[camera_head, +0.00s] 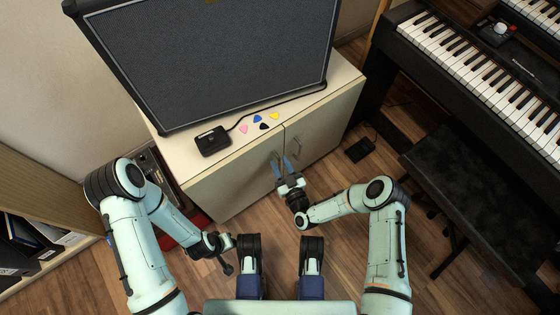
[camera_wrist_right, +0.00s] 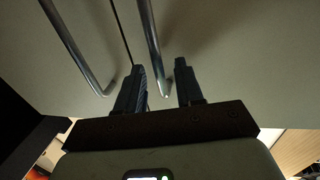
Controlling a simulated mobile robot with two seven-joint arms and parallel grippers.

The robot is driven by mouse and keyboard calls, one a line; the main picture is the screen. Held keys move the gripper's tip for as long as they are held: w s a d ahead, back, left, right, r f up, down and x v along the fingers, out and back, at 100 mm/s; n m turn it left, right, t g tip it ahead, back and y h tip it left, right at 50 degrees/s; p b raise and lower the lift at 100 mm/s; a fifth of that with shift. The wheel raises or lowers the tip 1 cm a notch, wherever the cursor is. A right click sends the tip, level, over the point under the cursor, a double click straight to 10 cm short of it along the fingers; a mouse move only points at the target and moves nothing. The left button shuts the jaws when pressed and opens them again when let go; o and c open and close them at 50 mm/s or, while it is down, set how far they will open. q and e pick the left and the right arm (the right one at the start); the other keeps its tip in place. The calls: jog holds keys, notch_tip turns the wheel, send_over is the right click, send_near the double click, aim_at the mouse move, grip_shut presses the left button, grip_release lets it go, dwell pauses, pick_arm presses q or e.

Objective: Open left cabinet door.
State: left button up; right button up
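The pale cabinet (camera_head: 235,180) has two front doors meeting at a seam, each with a thin metal bar handle. The left cabinet door (camera_head: 222,188) looks closed. In the right wrist view, one handle (camera_wrist_right: 151,40) runs down between the fingers of my right gripper (camera_wrist_right: 162,88), with a gap visible. The other handle (camera_wrist_right: 75,42) is beyond the seam, outside the fingers. My left gripper (camera_head: 228,262) hangs low, away from the cabinet; its opening is unclear.
A large speaker amp (camera_head: 215,55), a black pedal (camera_head: 212,140) and several coloured picks (camera_head: 262,121) are on the cabinet top. A small black pedal (camera_head: 360,149) lies on the floor to the right. A keyboard (camera_head: 480,70) and dark bench (camera_head: 470,175) stand right. Wooden floor shows before the doors.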

grip_shut()
dwell(1.4)
